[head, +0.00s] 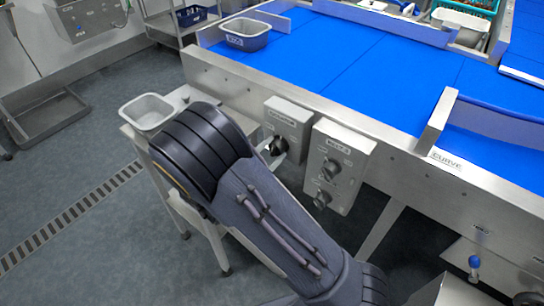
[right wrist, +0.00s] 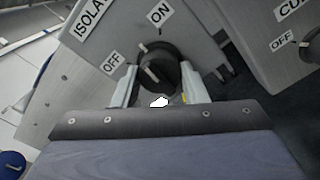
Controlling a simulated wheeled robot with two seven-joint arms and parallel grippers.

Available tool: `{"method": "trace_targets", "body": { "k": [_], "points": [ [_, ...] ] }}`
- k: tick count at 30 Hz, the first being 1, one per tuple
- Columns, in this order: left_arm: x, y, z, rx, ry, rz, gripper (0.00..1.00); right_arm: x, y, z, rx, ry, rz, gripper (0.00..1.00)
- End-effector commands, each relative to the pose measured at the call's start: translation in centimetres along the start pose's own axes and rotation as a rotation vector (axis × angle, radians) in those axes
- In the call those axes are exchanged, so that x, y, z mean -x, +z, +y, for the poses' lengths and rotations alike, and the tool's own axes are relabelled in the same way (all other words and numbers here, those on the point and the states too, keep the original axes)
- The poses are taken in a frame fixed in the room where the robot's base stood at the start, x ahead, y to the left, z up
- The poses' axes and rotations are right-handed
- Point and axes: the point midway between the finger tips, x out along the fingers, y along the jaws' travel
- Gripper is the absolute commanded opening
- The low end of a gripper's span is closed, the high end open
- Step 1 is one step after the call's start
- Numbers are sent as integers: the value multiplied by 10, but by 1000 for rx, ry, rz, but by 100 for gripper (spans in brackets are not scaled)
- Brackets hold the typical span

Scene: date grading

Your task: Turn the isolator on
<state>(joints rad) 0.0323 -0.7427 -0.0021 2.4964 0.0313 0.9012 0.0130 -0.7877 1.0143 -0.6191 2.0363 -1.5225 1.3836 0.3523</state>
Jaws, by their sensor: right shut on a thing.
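The isolator is a grey box (head: 287,117) on the side of the blue conveyor. In the right wrist view its face (right wrist: 92,62) carries an ISOLATOR label with OFF at the left and ON at the top. Its black rotary knob (right wrist: 172,62) has a white pointer mark slanting up and left, between the OFF and ON labels. My right gripper (right wrist: 158,88) is shut on the knob, one finger on each side. In the head view the knob (head: 276,147) is partly hidden by my right arm and gripper. My left gripper is out of view.
A second control box (head: 340,160) with black knobs stands close to the right of the isolator. A small metal stand with a white tub (head: 147,111) is at the left. A grey tray (head: 247,33) sits on the blue belt (head: 350,60). Open floor lies at the left.

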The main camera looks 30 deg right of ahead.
Motion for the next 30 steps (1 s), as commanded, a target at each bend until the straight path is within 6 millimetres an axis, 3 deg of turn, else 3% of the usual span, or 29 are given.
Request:
{"method": "trace_targets", "body": {
  "k": [15, 30],
  "points": [
    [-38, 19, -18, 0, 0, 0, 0, 0, -3, -2, -464, -1, 2, 16],
    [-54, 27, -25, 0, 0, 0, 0, 1, -1, 0, -685, -1, 2, 16]
  ]
}}
